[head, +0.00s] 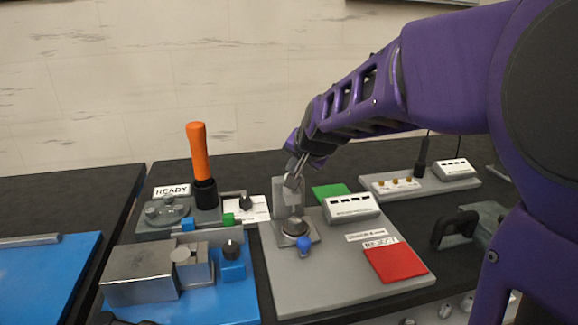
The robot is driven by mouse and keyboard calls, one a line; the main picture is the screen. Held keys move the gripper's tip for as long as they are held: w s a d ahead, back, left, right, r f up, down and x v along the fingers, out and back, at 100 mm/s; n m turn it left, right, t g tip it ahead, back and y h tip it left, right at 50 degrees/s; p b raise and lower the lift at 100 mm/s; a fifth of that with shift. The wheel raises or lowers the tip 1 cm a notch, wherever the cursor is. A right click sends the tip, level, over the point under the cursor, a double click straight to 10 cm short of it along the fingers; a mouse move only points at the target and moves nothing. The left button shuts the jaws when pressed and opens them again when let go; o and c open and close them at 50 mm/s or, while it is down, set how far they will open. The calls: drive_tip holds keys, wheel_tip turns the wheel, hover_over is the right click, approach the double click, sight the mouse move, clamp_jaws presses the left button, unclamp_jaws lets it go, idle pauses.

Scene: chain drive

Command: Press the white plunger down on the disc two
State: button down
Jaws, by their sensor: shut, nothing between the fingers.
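My gripper (294,178) is shut and points down over a small press stand on the grey board (290,290). A pale grey-white upright part (279,200) of the stand rises just below and beside the fingertips. I cannot tell whether the fingertips touch it, nor clearly make out the white plunger, which the fingers may partly cover. A round metal disc (296,227) lies at the foot of the stand, on a square plate. A blue knob (304,244) sits at its front edge.
A red pad (395,262) and a white box (351,207) are to the right on the board, with a green pad (331,190) behind. Left stand a tall orange-handled tool (199,155) and a blue fixture with a metal block (139,273). The board's front is clear.

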drive_tip(key=shift+f, duration=1.45)
idle(0.8)
drive_tip(key=shift+s+f, duration=0.25)
drive_tip(key=shift+f, duration=0.45)
idle(0.5)
drive_tip(key=shift+r, duration=0.1)
drive_tip(key=shift+w+r+p, duration=0.15)
drive_tip(key=shift+r+p, duration=0.45)
drive_tip(key=shift+p, duration=0.05)
drive_tip(key=shift+r+p, duration=1.25)
drive_tip(key=shift+r, duration=0.7)
wheel_tip(320, 180, up, 5)
drive_tip(key=p, duration=0.4)
drive_tip(key=shift+w, duration=0.1)
